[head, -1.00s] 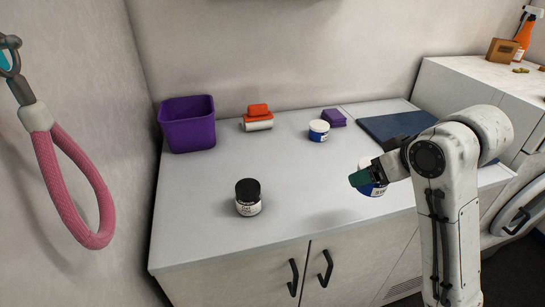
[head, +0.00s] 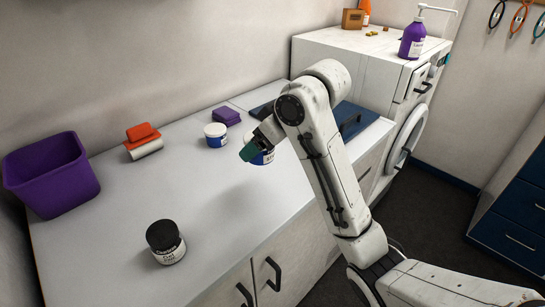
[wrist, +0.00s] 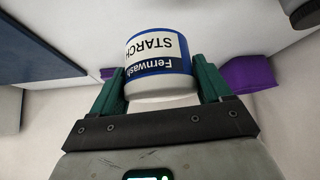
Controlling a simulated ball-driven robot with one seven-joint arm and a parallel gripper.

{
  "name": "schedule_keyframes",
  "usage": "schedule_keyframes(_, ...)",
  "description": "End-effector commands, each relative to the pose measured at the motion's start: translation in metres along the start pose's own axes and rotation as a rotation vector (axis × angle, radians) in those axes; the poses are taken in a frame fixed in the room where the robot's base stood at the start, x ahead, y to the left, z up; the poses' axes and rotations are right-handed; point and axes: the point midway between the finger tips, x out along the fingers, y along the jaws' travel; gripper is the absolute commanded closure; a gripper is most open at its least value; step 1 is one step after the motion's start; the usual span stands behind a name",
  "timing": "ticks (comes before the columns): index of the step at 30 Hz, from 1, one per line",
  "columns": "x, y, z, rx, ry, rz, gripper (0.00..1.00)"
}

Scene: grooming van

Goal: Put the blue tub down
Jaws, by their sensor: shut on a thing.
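The blue tub is white with a blue label reading "Fernwash STARCH" in the wrist view (wrist: 160,62). My gripper (wrist: 160,88) is shut on it, with one teal finger on each side. In the head view, the tub (head: 264,158) is partly hidden behind my gripper (head: 252,150). It is held above the grey counter (head: 200,195), with a soft shadow below. A second white tub with a blue label (head: 215,140) stands on the counter, behind and left of the held one.
A black-lidded jar (head: 166,243) stands near the counter's front. A purple bin (head: 50,180), an orange-topped brush or roller (head: 143,140) and a purple block (head: 226,116) sit along the back. A dark blue mat (head: 352,118) lies right. The middle of the counter is clear.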

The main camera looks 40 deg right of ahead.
Motion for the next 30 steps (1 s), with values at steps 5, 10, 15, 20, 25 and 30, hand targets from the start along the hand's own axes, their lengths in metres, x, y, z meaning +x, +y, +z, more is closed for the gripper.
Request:
schedule_keyframes(5,0.014,0.043,0.011,0.007,-0.002,0.003,0.56)
schedule_keyframes(10,0.036,0.074,0.026,0.005,-0.003,0.0,0.56)
schedule_keyframes(15,0.054,0.093,0.039,0.002,-0.001,0.0,0.56)
schedule_keyframes(20,0.062,0.101,0.044,0.0,0.0,0.0,0.56)
schedule_keyframes(25,0.076,0.109,0.056,0.002,-0.002,-0.001,0.56)
schedule_keyframes(30,0.092,0.109,0.068,0.001,-0.001,0.0,0.56)
